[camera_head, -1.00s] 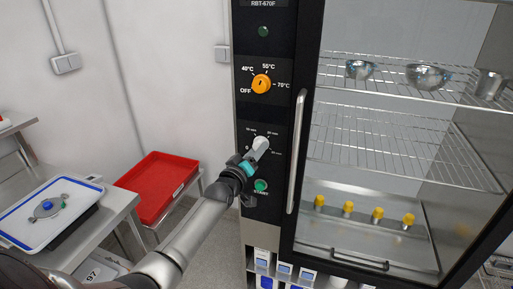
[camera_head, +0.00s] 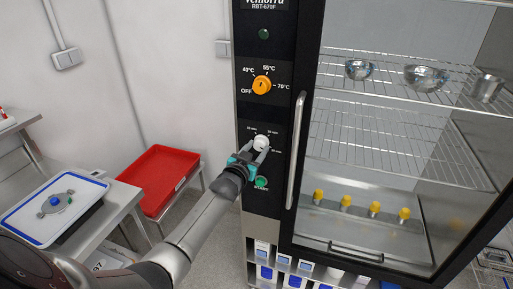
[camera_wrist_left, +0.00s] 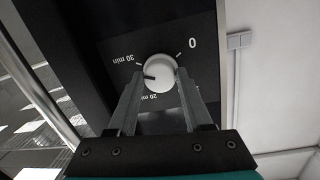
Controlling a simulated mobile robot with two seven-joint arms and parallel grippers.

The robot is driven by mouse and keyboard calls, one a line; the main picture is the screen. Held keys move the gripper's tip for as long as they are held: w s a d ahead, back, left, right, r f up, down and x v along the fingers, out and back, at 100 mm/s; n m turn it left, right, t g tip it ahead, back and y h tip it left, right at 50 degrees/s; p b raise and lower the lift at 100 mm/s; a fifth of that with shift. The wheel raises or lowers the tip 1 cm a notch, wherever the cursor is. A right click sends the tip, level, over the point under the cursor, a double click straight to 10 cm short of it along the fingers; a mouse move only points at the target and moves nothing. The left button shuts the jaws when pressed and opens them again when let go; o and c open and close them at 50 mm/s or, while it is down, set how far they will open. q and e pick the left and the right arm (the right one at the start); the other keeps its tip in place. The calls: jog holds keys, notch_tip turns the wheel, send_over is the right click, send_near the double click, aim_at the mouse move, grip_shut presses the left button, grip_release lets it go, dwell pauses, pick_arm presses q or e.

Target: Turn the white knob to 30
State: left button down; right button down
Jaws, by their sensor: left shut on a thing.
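The white knob (camera_head: 261,143) is on the black control panel, below the orange knob; it also shows in the left wrist view (camera_wrist_left: 159,73). My left gripper (camera_head: 257,153) is at it from below, with one finger on each side. In the left wrist view my left gripper (camera_wrist_left: 161,78) is shut on the knob's sides. That view is upside down: the "30 min" label (camera_wrist_left: 122,60) is at left, "20 min" below and "0" at upper right. The knob's dark mark points left, a little below the "30 min" label. My right gripper is not in view.
The orange knob (camera_head: 262,85) has temperature marks. A green button (camera_head: 261,182) is just below my gripper. The vertical door handle (camera_head: 296,150) stands close on the right, beside the glass door. A red tray (camera_head: 158,180) is at left on a stand.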

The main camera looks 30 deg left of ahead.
pick_arm(q)
jog(key=shift+m, duration=0.5)
jog(key=shift+c, duration=1.6)
grip_release()
jog(key=s+d+r, duration=0.1)
jog(key=s+d, duration=0.1)
jog(key=s, duration=1.3)
jog(key=shift+d+r, duration=0.2)
jog(key=shift+d, duration=0.2)
jog(key=shift+f, duration=0.1)
